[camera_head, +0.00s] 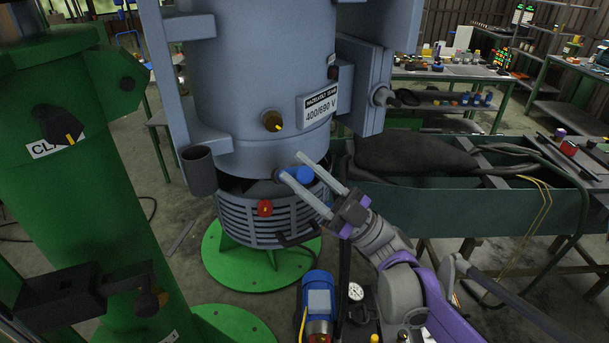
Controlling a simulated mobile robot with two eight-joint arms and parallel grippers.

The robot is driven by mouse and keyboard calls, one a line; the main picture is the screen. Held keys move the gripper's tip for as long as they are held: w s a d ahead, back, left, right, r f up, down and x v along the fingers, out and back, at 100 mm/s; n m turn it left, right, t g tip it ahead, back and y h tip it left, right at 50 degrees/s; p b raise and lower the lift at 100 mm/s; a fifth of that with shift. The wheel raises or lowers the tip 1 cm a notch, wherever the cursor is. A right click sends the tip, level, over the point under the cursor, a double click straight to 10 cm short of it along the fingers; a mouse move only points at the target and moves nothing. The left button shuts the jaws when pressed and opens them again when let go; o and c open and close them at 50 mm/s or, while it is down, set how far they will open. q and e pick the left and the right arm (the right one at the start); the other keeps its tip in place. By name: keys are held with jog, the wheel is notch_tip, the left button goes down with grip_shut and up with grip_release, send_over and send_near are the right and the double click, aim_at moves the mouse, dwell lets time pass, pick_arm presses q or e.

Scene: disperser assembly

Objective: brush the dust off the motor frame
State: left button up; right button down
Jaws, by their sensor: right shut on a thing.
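The motor frame (255,75) is a large blue-grey upright cylinder in the middle of the view, with a label reading 400/690 V. A slatted grey lower section (252,220) stands beneath it on a round green base. My right gripper (292,165) reaches up from the lower right to the frame's lower edge. Its two long pale fingers are shut on a small blue part (301,175). The fingers and frame hide the rest of this part, so I cannot tell if it is a brush or if it touches the frame. My left gripper is not in view.
A green column (75,190) with a dark clamp fills the left side. A dark green trough (450,210) stands at the right. Benches and shelves stand behind.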

jog(key=shift+w+a, duration=0.15)
jog(key=shift+w, duration=0.15)
jog(key=shift+w+d+p, duration=0.65)
jog(key=shift+w+d, duration=0.95)
jog(key=shift+d, duration=1.85)
jog(key=shift+s+a+p, duration=0.2)
jog(key=shift+s+a, duration=0.4)
jog(key=shift+a, duration=0.55)
jog(key=shift+s+a+p, duration=0.2)
jog(key=shift+s+a, duration=0.35)
jog(key=shift+a, duration=0.55)
jog(key=shift+s+a+p, duration=0.2)
jog(key=shift+s+a, duration=0.4)
jog(key=shift+a, duration=0.55)
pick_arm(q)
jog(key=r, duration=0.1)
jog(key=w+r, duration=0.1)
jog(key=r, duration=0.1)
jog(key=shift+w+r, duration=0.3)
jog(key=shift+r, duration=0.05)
pick_arm(e)
jog(key=shift+s, duration=0.1)
